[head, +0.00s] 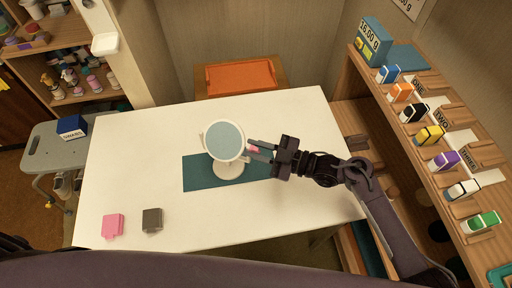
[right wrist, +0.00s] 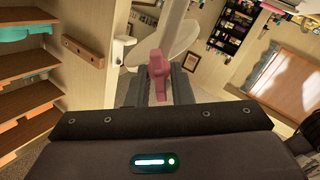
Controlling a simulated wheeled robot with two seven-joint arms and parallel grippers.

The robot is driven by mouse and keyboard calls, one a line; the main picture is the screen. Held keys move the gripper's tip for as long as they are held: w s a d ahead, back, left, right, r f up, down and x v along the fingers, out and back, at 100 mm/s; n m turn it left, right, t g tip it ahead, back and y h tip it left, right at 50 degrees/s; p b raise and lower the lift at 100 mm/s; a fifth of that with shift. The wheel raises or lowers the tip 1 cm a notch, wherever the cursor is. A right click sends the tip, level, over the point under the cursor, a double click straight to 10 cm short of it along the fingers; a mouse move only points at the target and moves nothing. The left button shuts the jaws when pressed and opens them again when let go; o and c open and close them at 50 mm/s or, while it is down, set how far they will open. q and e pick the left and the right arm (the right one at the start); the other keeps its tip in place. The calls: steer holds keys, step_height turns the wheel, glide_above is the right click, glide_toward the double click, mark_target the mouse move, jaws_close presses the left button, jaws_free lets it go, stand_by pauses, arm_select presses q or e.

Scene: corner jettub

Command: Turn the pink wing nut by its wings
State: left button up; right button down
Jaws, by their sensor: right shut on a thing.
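The pink wing nut (right wrist: 158,74) sits at the side of a white round stand mirror. In the right wrist view it is upright between my right gripper's two dark fingers. My right gripper (head: 257,149) comes in from the right in the head view and is shut on the wing nut, which shows there as a small pink patch (head: 253,149). The mirror (head: 225,141) has a pale blue-grey face and a white round base. It stands upright on a teal mat (head: 198,176). My left gripper is not in view.
The white table (head: 130,165) is mostly clear. A pink block (head: 113,226) and a dark grey block (head: 152,220) lie at its front left. A wooden shelf (head: 440,130) with several coloured boxes runs along the right. An orange-topped stool (head: 240,76) is behind the table.

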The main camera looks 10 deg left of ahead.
mark_target(260, 151)
steer(key=shift+w+m+p, duration=0.1)
steer(key=shift+m+p, duration=0.4)
steer(key=shift+m, duration=1.7)
steer(key=shift+f, duration=0.1)
steer(key=c, duration=1.5)
jaws_free()
steer(key=shift+d, duration=0.15)
steer(key=b+v, duration=0.1)
steer(key=v, duration=0.5)
steer(key=shift+d+f+b, duration=0.1)
steer(key=shift+d+b, duration=0.05)
steer(key=shift+b, duration=0.15)
steer(key=shift+d, duration=0.65)
